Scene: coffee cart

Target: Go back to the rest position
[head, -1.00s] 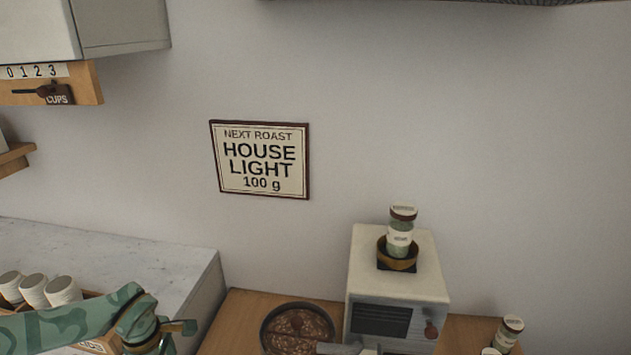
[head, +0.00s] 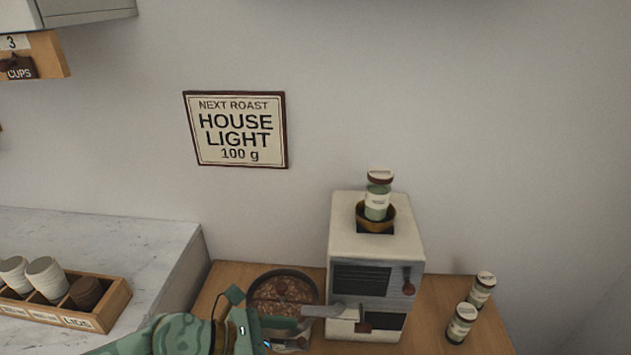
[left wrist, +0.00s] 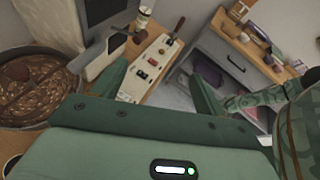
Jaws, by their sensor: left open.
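My left gripper (head: 275,325) is low in the head view, in front of the round brown pan (head: 284,290) and left of the white roaster (head: 342,240). In the left wrist view its two fingers (left wrist: 156,75) stand wide apart. No object is held between them. A white panel with switches (left wrist: 150,68) shows beyond the gap. The pan of brown beans (left wrist: 40,85) lies to the left of the fingers there. A green patterned arm part, likely my right arm, shows at the right of that view; its gripper cannot be made out.
A jar (head: 377,200) sits in a brown ring on the roaster. Two jars, one nearer (head: 461,323) and one behind (head: 482,290), stand to its right. A wooden tray (head: 118,300) with cups is on the marble counter (head: 150,240). A sign (head: 236,130) hangs on the wall.

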